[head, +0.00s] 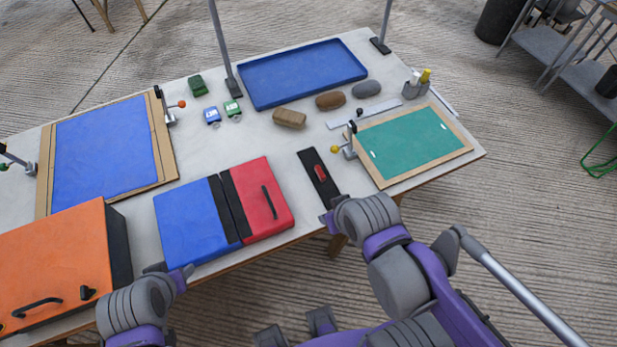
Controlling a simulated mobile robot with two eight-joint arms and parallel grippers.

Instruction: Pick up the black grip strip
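A flat black strip (311,163) lies on the table to the right of the red block, its long side running away from me. A small red piece (320,172) lies on it. My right gripper (332,211) is just past the strip's near end, low over the table's front edge. Its wrist hides part of the fingers, and I cannot tell whether they touch the strip. My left gripper (169,272) is at the front edge below the blue block, away from the strip. The finger gap of each gripper is unclear. Nothing shows held in either.
A blue block (187,222) and a red block (257,190) with black bands lie left of the strip. An orange case (55,262) stands at front left. A green board (412,142) with a clamp lies right. A blue tray (303,73) and brown lumps (289,118) lie behind.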

